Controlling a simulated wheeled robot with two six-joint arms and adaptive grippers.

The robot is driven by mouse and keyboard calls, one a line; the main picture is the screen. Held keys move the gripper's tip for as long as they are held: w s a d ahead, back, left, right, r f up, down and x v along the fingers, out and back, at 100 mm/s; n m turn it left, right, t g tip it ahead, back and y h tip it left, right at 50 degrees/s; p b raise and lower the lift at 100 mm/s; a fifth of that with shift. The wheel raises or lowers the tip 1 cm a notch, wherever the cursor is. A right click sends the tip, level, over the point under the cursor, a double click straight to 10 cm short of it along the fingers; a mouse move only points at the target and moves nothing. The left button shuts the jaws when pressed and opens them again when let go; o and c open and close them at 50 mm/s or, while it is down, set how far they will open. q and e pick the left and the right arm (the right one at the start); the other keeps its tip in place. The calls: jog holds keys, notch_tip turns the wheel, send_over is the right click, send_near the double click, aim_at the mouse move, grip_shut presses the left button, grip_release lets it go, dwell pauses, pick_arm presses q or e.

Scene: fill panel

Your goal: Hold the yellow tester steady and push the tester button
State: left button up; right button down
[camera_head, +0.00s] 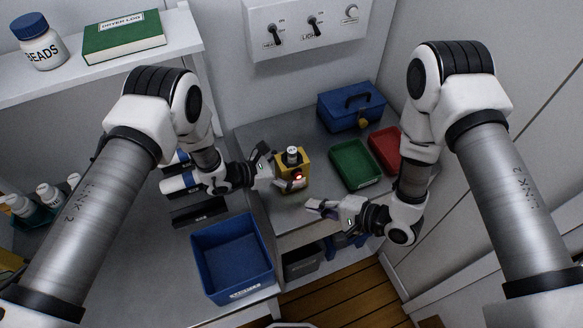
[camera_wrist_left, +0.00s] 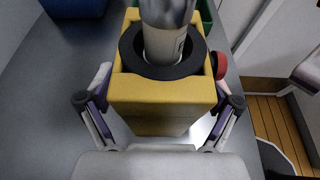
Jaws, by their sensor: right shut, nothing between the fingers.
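The yellow tester (camera_head: 292,168) stands on the grey counter, with a pale bottle (camera_head: 292,154) upright in its dark round socket. Its red button (camera_head: 298,177) faces my right arm's side. In the left wrist view the tester (camera_wrist_left: 160,105) fills the middle, the bottle (camera_wrist_left: 163,45) rises from the socket, and the button (camera_wrist_left: 221,66) shows at right. My left gripper (camera_head: 284,177) has one finger on each side of the tester, close against it; the contact patches are hidden. My right gripper (camera_head: 311,207) is shut and empty, in front of the tester and apart from the button.
A green tray (camera_head: 355,165), a red tray (camera_head: 386,151) and a blue toolbox (camera_head: 350,107) are right of the tester. A blue bin (camera_head: 232,258) stands at lower left. A switch panel (camera_head: 307,25) is on the wall. The counter between tester and green tray is clear.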

pick_arm(q)
jog(key=shift+a, duration=0.1)
jog(key=v, duration=1.1)
jog(key=shift+a, duration=0.35)
jog(key=shift+s+r, duration=0.1)
jog(key=shift+s, duration=0.05)
